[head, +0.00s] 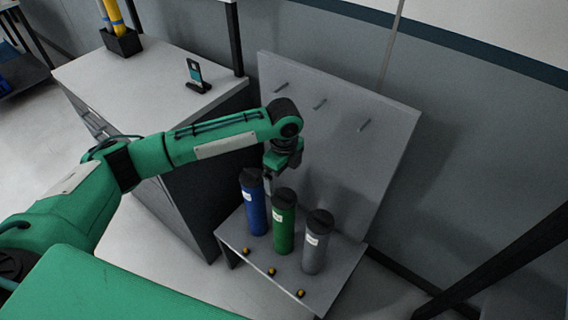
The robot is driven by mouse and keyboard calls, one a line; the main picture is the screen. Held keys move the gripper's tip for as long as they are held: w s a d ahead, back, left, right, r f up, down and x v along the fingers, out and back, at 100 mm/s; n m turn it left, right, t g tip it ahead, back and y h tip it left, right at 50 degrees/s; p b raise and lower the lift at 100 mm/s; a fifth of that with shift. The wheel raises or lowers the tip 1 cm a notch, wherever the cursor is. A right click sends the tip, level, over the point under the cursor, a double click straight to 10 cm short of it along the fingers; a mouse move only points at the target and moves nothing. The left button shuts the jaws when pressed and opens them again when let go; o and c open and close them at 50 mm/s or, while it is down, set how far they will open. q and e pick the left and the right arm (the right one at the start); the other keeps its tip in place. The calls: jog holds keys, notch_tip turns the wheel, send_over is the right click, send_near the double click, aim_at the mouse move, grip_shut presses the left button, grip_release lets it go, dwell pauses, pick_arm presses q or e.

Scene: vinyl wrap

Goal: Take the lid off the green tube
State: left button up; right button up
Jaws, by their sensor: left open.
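The green tube (284,228) stands upright in the middle of a small grey stand (328,282). Its dark lid (284,196) is on its top. My left arm reaches in from the left, and my left gripper (268,182) points down by the tops of the blue and green tubes, open. Its fingers are small and partly hidden, so I cannot tell whether they touch a lid. My right gripper is not in view.
A blue tube (254,206) stands to the left of the green one, and a grey tube (316,246) to the right, both with dark lids. A grey back panel (345,135) with several pegs rises behind. Small yellow-black knobs (272,272) line the stand's front. A cabinet (150,85) stands left.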

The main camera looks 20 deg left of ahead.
aim_at(284, 193)
pick_arm(q)
notch_tip(284, 193, down, 9)
jog(key=shift+r, duration=0.2)
jog(key=shift+f, duration=0.4)
jog(key=c, duration=1.1)
jog(key=shift+o, duration=0.2)
jog(key=shift+r+p, duration=1.55)
jog(key=shift+p, duration=0.65)
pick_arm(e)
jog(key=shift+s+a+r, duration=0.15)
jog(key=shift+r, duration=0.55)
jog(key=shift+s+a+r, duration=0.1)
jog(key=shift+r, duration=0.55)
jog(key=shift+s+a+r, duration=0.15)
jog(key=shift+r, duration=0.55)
